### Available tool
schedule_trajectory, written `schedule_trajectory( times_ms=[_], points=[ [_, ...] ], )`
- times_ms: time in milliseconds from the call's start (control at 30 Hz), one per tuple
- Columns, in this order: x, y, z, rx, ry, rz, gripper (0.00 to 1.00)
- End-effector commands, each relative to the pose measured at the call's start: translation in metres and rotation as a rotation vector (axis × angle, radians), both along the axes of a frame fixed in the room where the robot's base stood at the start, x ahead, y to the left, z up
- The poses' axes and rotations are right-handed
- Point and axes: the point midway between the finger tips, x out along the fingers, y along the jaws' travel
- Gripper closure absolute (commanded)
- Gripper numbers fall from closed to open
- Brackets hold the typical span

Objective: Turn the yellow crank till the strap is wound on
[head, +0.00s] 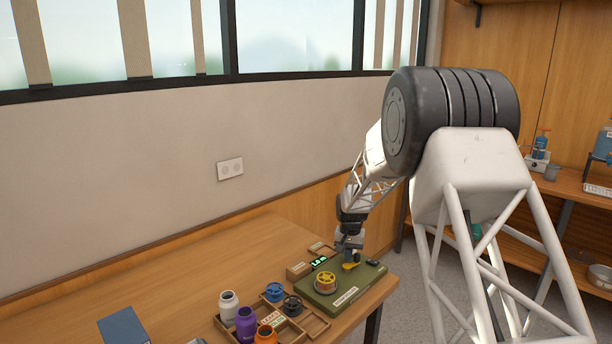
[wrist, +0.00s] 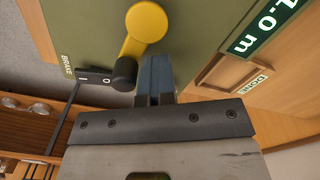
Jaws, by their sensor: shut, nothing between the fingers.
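The green winder board (head: 345,293) lies on the table's right end. Its yellow crank (head: 350,266) shows in the wrist view as a yellow arm (wrist: 147,22) with a dark knob (wrist: 125,74). My gripper (head: 348,257) is down at the crank. In the wrist view its blue-grey fingers (wrist: 155,75) are together and empty, right beside the knob; I cannot tell whether they touch it. A yellow reel (head: 326,281) sits on the board, too small to show how the strap lies. The green-lit display (wrist: 268,25) reads about 1.0 m.
A brake switch (wrist: 95,77) marked I and O is left of the knob in the wrist view. A DONE tray (wrist: 238,75) lies beyond the board. A wooden tray (head: 315,322) with spools, and several bottles including a purple one (head: 246,324), stand left of the board.

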Motion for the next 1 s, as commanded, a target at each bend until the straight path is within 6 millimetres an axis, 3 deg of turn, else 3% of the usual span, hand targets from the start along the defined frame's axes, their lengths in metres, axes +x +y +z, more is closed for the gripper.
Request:
schedule_trajectory(
  times_ms=[300, 633, 933, 1000],
  points=[
    [-0.006, -0.016, 0.000, 0.000, 0.001, -0.002, 1.00],
    [-0.007, -0.017, 0.000, 0.000, 0.000, 0.000, 1.00],
    [-0.007, -0.017, 0.000, 0.000, 0.000, 0.000, 0.55],
    [-0.007, -0.017, 0.000, 0.000, 0.000, 0.000, 0.53]
  ],
)
